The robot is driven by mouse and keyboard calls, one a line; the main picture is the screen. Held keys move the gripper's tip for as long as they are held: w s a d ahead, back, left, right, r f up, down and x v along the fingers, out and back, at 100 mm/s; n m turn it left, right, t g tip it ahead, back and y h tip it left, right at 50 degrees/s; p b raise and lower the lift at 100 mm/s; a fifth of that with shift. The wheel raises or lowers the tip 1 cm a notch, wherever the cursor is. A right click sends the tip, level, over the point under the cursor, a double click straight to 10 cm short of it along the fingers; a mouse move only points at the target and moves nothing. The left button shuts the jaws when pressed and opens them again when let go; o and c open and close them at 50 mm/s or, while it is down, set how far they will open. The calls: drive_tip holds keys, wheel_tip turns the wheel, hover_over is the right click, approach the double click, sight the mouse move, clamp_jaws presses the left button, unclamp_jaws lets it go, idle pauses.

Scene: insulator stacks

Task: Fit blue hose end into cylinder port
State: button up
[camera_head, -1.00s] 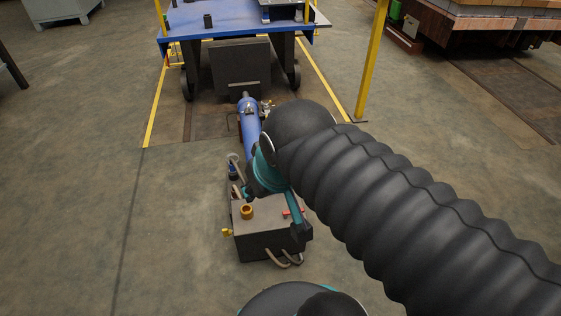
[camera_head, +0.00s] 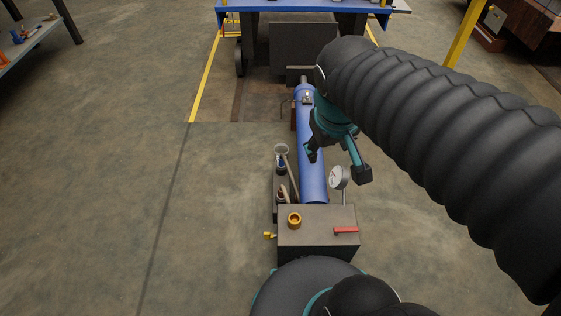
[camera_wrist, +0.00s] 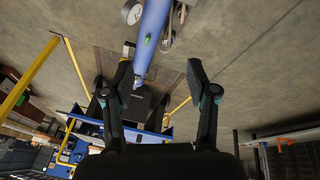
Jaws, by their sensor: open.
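The blue cylinder (camera_head: 313,180) lies lengthwise on the floor, running from the pump box toward the cart.
The pump box (camera_head: 318,232) has a brass ring (camera_head: 294,220), a red lever (camera_head: 346,231) and a gauge (camera_head: 338,177). A blue-topped cart (camera_head: 290,5) stands beyond the cylinder. A yellow post (camera_head: 462,35) rises at right. Floor at left is clear.

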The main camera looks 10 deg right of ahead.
drive_tip(key=w+a+f+n+g+h+b, duration=0.15)
drive_tip(key=w+f+n+h, duration=0.35)
drive_tip(key=w+f, duration=0.5)
drive_tip(key=w+f+n+g+h+b, duration=0.15)
drive_tip(key=w+f+n+h, duration=0.35)
drive_tip(key=w+f, duration=0.5)
drive_tip(key=w+a+f+n+t+h, duration=0.1)
drive_tip(key=w+a+f+n+h, duration=0.1)
drive_tip(key=w+f+n, duration=0.3)
drive_tip(key=w+a+f+n+t+h, duration=0.1)
drive_tip(key=w+a+f+t, duration=0.1)
drive_tip(key=w+a+f, duration=0.3)
drive_tip(key=n+t, duration=0.6)
drive_tip(key=n, duration=0.1)
approach(281, 158)
drive_tip(key=x, duration=0.5)
drive_tip(key=shift+h, duration=0.3)
drive_tip(key=shift+f+b+x, duration=0.2)
drive_tip(key=shift+x, duration=1.15)
drive_tip(key=shift+f+b+x, duration=0.15)
drive_tip(key=shift+b+x, duration=0.05)
drive_tip(key=shift+x, duration=1.15)
drive_tip(key=shift+a, duration=0.1)
clamp_jaws()
